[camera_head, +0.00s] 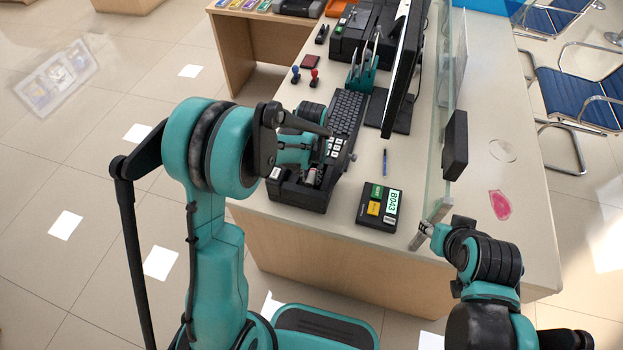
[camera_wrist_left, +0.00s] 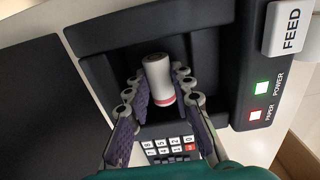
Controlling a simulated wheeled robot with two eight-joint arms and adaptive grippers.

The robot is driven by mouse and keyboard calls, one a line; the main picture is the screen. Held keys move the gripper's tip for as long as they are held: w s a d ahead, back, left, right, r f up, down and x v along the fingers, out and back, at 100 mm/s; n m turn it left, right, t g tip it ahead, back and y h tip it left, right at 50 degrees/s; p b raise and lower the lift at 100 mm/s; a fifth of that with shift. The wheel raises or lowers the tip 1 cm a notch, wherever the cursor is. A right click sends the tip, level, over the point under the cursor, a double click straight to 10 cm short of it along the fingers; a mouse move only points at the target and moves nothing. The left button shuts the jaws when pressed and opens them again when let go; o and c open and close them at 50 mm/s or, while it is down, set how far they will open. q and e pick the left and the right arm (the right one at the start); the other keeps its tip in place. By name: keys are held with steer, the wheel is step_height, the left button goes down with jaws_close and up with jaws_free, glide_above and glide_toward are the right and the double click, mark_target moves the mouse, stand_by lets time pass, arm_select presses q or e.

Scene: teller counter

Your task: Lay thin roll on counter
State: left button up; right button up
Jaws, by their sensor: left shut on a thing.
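The thin roll (camera_wrist_left: 158,76), a small white cylinder with a pink band at its near end, is gripped between the fingers of my left gripper (camera_wrist_left: 162,92) in the left wrist view. It is in or just above the open recess of a black printer (camera_wrist_left: 215,60); I cannot tell if it touches the bottom. In the head view my left gripper (camera_head: 312,172) is over the printer (camera_head: 297,196) at the counter's near left edge, and the roll is mostly hidden there. My right gripper (camera_head: 424,236) is low by the glass screen's near end; its jaw opening is unclear. The counter (camera_head: 525,190) is pale.
A black box with a green label (camera_head: 380,207) lies right of the printer. A blue pen (camera_head: 385,162), keyboard (camera_head: 347,113) and monitor (camera_head: 404,65) are behind it. The glass screen (camera_head: 437,130) divides the counter. The patch between printer and labelled box is narrow but clear.

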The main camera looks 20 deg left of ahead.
arm_select(q)
steer(key=shift+f, duration=0.4)
steer(key=shift+f+b, duration=0.3)
steer(key=shift+f, duration=0.1)
steer(key=o, duration=1)
steer(key=shift+r, duration=0.1)
